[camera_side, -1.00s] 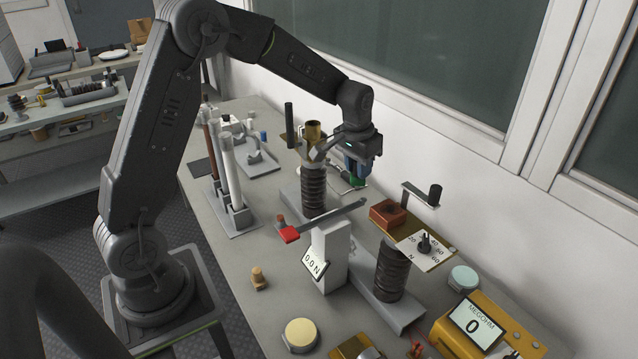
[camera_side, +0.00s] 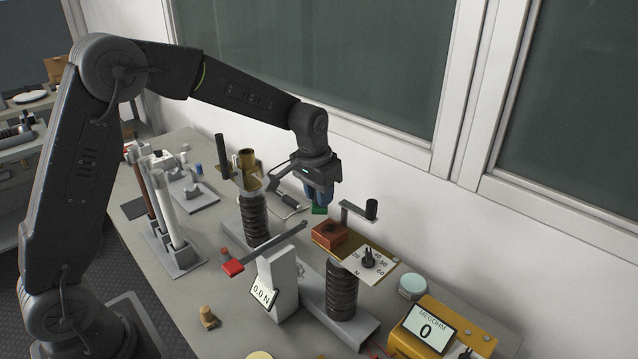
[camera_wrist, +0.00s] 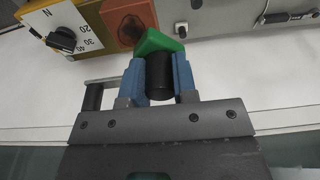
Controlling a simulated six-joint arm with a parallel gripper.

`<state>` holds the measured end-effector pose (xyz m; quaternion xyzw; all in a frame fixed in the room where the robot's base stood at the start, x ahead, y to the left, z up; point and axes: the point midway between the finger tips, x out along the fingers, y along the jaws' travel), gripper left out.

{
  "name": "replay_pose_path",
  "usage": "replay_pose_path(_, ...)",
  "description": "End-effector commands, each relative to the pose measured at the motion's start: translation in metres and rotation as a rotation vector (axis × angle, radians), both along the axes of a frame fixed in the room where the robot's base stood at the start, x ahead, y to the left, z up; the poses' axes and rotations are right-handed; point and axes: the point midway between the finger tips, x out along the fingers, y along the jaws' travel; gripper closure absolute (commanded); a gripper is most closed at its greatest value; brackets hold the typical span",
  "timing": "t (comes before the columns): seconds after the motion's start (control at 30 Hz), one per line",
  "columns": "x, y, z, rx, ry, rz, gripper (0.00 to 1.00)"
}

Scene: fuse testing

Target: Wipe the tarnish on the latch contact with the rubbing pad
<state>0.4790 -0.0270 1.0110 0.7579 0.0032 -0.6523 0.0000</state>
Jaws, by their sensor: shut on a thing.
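My gripper (camera_side: 319,193) has blue fingers and is shut on the black handle (camera_wrist: 159,76) of the rubbing pad. The pad's green face (camera_wrist: 158,42) sticks out past the fingertips, and it also shows in the side view (camera_side: 319,210). The latch contact appears to be the copper-coloured block (camera_side: 329,235) on the ochre plate. In the wrist view the block (camera_wrist: 112,17) carries a darker brown patch (camera_wrist: 131,29), seemingly the tarnish. The pad is just above and behind the block in the side view. I see a small gap; contact is not clear.
A dial plate (camera_side: 384,268) adjoins the block. A red-tipped lever (camera_side: 232,268) crosses in front, above a post reading 0.0 N (camera_side: 262,294). A yellow megohm meter (camera_side: 457,328) reads 0.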

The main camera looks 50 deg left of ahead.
Motion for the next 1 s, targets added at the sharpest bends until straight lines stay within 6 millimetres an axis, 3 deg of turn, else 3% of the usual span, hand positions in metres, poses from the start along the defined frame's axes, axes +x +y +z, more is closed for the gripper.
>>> replay_pose_path(0.27, 0.000, 0.000, -0.026, 0.000, 0.002, 0.000, 0.93)
replay_pose_path(0.33, -0.001, 0.000, -0.040, 0.000, 0.006, 0.000, 0.93)
replay_pose_path(1.0, 0.000, -0.061, -0.039, 0.000, 0.003, -0.002, 0.96)
